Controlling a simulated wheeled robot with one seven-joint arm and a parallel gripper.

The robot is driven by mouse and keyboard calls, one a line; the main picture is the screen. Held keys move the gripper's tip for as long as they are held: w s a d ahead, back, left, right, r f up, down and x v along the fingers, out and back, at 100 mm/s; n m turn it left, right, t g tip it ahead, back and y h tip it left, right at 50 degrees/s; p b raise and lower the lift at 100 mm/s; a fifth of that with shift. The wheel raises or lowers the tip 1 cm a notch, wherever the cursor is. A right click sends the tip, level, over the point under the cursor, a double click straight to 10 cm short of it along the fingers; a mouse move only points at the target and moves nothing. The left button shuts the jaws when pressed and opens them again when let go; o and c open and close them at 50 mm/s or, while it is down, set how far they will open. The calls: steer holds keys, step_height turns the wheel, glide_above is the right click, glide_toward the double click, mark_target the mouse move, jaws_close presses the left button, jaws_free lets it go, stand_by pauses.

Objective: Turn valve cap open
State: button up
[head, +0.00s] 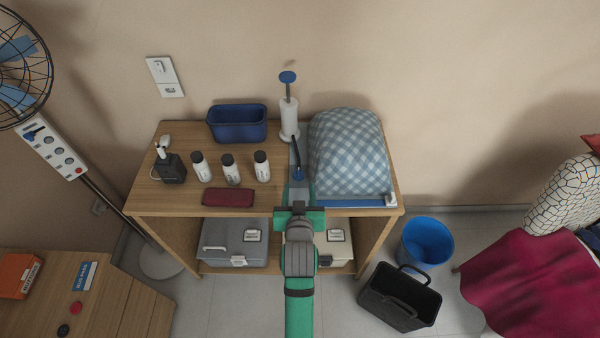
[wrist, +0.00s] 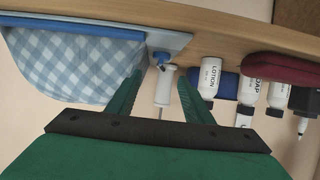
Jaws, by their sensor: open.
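A blue cap (head: 298,174), which I take to be the valve cap, sits on a grey-blue flap at the left side of a blue-and-white checked bag (head: 347,150). The cap also shows in the wrist view (wrist: 161,57), on the flap (wrist: 178,43). My gripper (head: 298,190) is open and empty, pointing at the cap from the shelf's front. In the wrist view my fingers (wrist: 160,78) spread on either side of the line to the cap; I cannot tell whether they touch anything. A white pump (head: 289,119) with a blue handle stands behind the cap.
The wooden shelf (head: 150,195) also holds a blue bin (head: 237,124), several white bottles (head: 230,169), a dark red cloth (head: 228,198) and a dark box (head: 171,169). Grey and pale boxes stand below. A blue bucket (head: 426,242) and black basket (head: 400,297) are on the floor at right.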

mark_target(299, 172)
steer(key=x, duration=0.8)
steer(key=shift+w+a+f, duration=0.1)
steer(key=shift+w+f, duration=0.05)
steer(key=shift+w, duration=0.1)
steer(key=shift+w+f, duration=0.15)
steer(key=shift+w, duration=0.35)
steer(key=c, duration=1)
